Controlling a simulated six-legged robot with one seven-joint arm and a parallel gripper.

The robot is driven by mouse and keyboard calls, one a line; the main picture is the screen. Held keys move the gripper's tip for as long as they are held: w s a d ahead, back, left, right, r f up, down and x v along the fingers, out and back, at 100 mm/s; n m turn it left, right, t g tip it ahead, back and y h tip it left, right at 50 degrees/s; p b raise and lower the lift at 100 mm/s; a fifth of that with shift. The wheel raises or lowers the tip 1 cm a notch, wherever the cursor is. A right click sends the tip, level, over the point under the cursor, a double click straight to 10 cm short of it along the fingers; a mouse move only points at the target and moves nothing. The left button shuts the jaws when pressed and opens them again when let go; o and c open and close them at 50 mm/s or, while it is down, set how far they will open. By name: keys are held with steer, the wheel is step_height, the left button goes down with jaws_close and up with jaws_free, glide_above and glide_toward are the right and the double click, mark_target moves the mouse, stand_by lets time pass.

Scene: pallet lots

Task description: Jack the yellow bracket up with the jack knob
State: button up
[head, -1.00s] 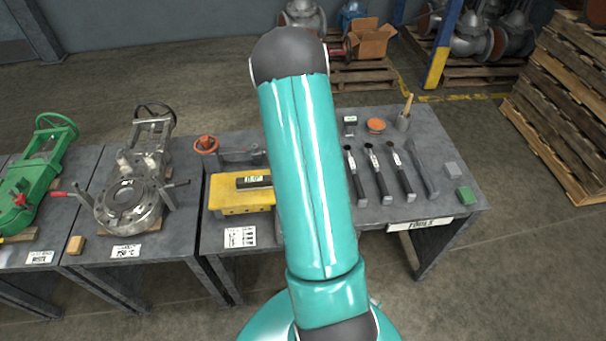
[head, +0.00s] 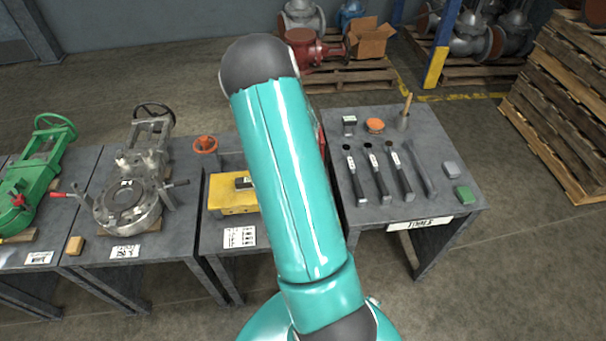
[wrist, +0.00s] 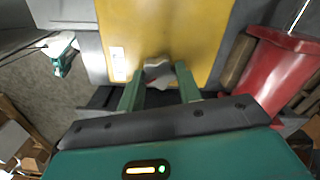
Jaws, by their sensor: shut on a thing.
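The yellow bracket (head: 228,197) sits on the middle bench in the head view, its right part hidden behind my arm. It fills the upper middle of the wrist view (wrist: 190,30), with a small white label on its face. The jack knob (wrist: 157,68), a grey lobed piece, lies at the bracket's lower edge in the wrist view. My gripper (wrist: 159,82) has its two green fingers on either side of the knob and is shut on it. My arm hides the gripper and knob in the head view.
A dark block (head: 243,183) rests on the bracket. An orange handwheel (head: 205,144) stands behind it. A red part (wrist: 283,70) is close to the gripper's right in the wrist view. The right bench (head: 440,165) holds several tools. A grey valve (head: 128,195) stands left.

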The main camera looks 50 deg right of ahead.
steer(key=m, duration=0.6)
steer(key=shift+s+a+f, duration=0.1)
steer(key=m, duration=0.6)
steer(key=shift+m, duration=0.3)
steer(key=o, duration=0.9)
steer(key=shift+o, duration=0.4)
step_height(320, 180, up, 14)
